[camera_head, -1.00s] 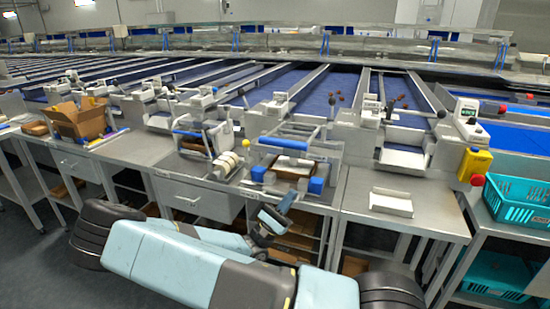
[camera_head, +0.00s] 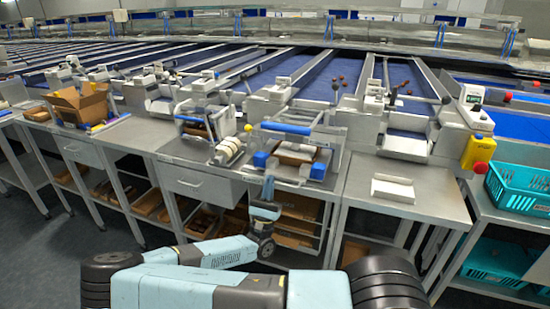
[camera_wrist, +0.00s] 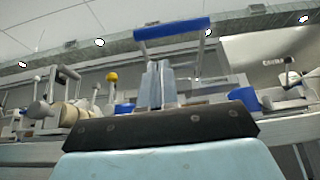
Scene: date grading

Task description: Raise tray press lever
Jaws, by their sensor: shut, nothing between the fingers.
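The tray press (camera_head: 318,170) stands on the steel bench near the middle of the head view, with blue side blocks and a brown tray (camera_head: 278,157) in it. Its lever is a blue crossbar (camera_head: 286,128) on two metal arms above the tray. In the wrist view the blue crossbar (camera_wrist: 172,32) is high and central, apart from my fingers. My gripper (camera_head: 268,186) is shut and empty at the bench's front edge, pointing up, in front of and below the lever. In the wrist view my gripper's fingers (camera_wrist: 157,85) stand below the bar.
A roller unit (camera_head: 228,150) and another blue-barred frame (camera_head: 193,119) stand left of the press. A white tray (camera_head: 392,188) lies on the right bench. A yellow control box (camera_head: 478,152) and teal crates (camera_head: 520,190) are farther right. Open shelves with cardboard lie below the bench.

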